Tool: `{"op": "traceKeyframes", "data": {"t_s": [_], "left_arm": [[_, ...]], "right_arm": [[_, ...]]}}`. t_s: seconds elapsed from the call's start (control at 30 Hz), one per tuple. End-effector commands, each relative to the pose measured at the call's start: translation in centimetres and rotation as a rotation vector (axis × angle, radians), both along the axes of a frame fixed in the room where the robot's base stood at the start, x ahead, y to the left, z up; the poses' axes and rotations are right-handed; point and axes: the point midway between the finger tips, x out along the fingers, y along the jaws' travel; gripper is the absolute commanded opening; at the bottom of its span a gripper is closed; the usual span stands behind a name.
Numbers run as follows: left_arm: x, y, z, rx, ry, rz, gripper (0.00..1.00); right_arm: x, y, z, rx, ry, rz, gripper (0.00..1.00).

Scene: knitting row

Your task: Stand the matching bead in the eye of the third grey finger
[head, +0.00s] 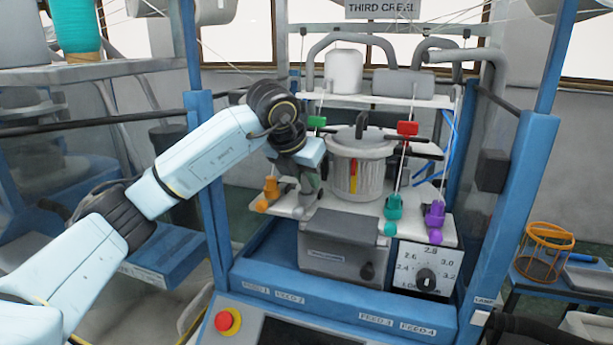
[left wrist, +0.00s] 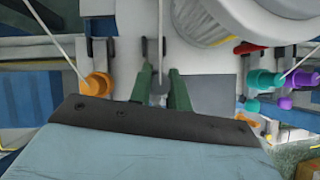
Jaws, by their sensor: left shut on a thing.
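My left gripper (head: 308,184) reaches down at the left front of the white machine plate. In the left wrist view its green fingers (left wrist: 161,92) are shut on a small grey bead (left wrist: 160,88), with a pale thread rising from it. An orange bead (left wrist: 97,84) sits to its left; it also shows in the head view (head: 271,188). A teal bead (head: 393,206) and a purple bead (head: 434,214) sit to the right along the front edge. Dark grey fingers (left wrist: 145,48) stand behind the held bead; their eyes are too small to make out. My right gripper is not in view.
A ribbed pale cylinder (head: 372,165) stands mid-plate, close right of my gripper. A green block (head: 316,122) and a red block (head: 407,128) are behind. A grey box (head: 343,249) and a dial (head: 426,280) are below. Blue posts (head: 207,190) flank the machine; threads run overhead.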

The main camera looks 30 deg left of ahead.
Motion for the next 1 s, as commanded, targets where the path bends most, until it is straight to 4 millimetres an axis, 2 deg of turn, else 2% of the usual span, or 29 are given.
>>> {"op": "traceKeyframes", "data": {"t_s": [0.4, 0.43, 0.6, 0.87, 1.0], "left_arm": [[0.0, 0.01, -0.71, 0.0, 0.0, 0.0, 0.0], [0.0, 0.01, -0.71, 0.0, 0.0, 0.0, 0.2], [-0.01, 0.02, -0.67, 0.001, 0.0, 0.001, 0.42], [-0.02, 0.02, -0.63, 0.001, 0.0, 0.001, 0.44], [-0.37, 0.01, 0.03, 0.0, -0.002, 0.0, 0.44]], "right_arm": [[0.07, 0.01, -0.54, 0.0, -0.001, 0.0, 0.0], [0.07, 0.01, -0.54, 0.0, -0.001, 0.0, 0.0], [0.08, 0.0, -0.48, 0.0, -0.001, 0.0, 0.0], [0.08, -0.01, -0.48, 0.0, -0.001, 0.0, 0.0], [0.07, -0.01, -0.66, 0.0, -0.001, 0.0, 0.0]]}}
